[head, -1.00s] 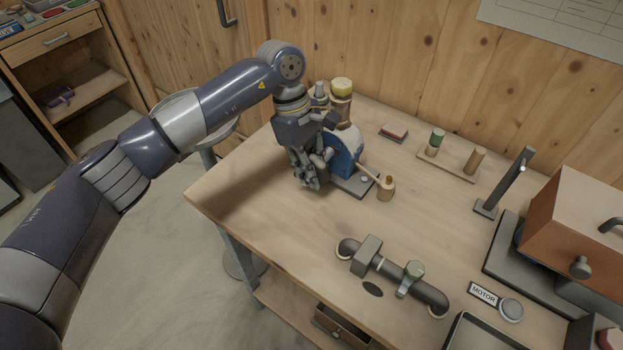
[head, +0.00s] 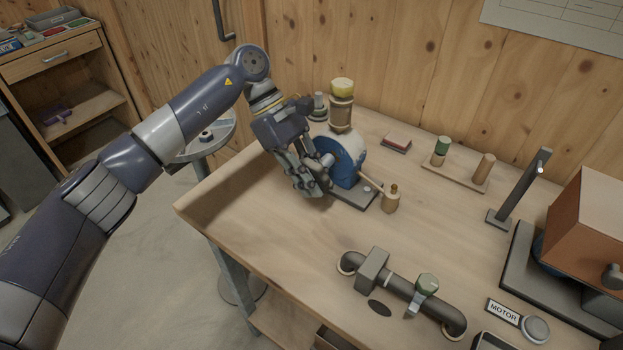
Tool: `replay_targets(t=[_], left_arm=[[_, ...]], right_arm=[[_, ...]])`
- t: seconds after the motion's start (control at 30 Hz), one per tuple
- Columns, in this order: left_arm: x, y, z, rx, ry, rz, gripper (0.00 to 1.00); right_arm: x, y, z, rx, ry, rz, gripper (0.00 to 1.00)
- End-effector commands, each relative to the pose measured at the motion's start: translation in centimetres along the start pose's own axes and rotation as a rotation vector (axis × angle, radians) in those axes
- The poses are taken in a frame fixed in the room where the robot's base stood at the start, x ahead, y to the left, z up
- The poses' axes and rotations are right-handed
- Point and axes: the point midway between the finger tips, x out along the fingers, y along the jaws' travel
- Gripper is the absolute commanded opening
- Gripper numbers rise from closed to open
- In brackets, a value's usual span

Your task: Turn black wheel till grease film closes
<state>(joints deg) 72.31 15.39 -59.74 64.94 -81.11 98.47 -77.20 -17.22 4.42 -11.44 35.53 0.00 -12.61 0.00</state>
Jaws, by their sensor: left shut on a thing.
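A blue rounded housing (head: 350,158) with a pale face stands on a grey base at the back left of the bench. A brown cylinder with a yellow cap (head: 341,105) rises behind it. A thin rod or pipe runs from the housing to a small brass-coloured fitting (head: 391,198). My left gripper (head: 316,181) is at the left side of the housing, shut on a part there. The fingers cover that part; I take it to be the black wheel, but its shape is hidden. I cannot make out the grease film. My right gripper is not in view.
A dark pipe with a valve (head: 424,288) lies at the bench front, near a MOTOR label and round button (head: 535,329). A rack with two pegs (head: 455,177) and a grey post (head: 523,188) stand at right. The bench middle is clear.

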Motion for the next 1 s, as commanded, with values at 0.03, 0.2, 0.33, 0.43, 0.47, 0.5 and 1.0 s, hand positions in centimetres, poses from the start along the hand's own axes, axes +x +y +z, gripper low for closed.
replay_targets(t=[0.03, 0.2, 0.33, 0.43, 0.47, 0.5, 1.0], left_arm=[[0.0, 0.0, -0.1, -0.001, 0.001, 0.000, 0.00], [0.0, 0.0, -0.1, -0.001, 0.001, 0.000, 0.37], [0.0, 0.0, -0.1, -0.001, 0.001, 0.000, 0.37], [0.0, 0.0, 0.0, -0.001, 0.001, 0.000, 0.37], [0.0, 0.0, 0.0, -0.001, 0.001, 0.000, 0.37], [0.0, 0.0, 0.0, -0.001, 0.001, 0.000, 0.37], [-8.0, 0.1, 0.0, -0.003, 0.003, 0.003, 0.37]], right_arm=[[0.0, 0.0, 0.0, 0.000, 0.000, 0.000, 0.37], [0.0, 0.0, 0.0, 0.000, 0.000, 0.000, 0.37], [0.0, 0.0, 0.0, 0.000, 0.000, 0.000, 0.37], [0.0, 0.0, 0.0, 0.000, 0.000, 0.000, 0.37], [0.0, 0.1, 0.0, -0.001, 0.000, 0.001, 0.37], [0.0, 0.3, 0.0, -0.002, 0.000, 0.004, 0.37], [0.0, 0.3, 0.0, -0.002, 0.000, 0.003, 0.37]])
